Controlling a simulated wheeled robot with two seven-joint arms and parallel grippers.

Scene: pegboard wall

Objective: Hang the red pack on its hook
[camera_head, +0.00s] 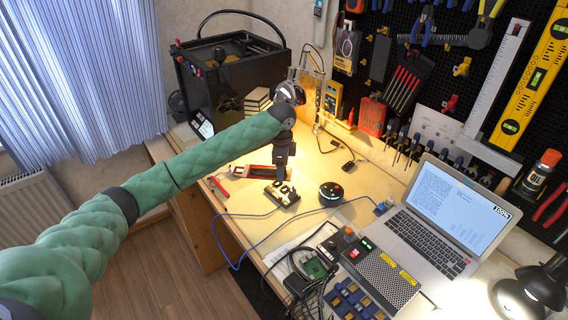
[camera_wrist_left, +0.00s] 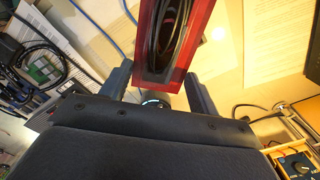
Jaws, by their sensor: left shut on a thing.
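My left gripper (camera_head: 281,176) points down over the workbench, and its two fingers also show in the wrist view (camera_wrist_left: 157,80). It is shut on a red pack (camera_wrist_left: 188,62), a red-edged thing with a dark oval middle. In the head view, a red-edged dark shape (camera_head: 254,172) beside the fingers appears to be this pack, partly hidden by the gripper. The pegboard (camera_head: 402,24) is at the back right, with a small red hook (camera_head: 450,104) and a yellow one (camera_head: 462,67). I cannot tell which hook is the pack's. My right gripper is not in view.
Another red item (camera_head: 371,117) is at the lower left of the pegboard. A round black device (camera_head: 330,193) and a small black board (camera_head: 281,195) lie near my gripper. A laptop (camera_head: 437,222), a lamp (camera_head: 530,290) and cables crowd the right. A black printer-like box (camera_head: 225,70) stands behind.

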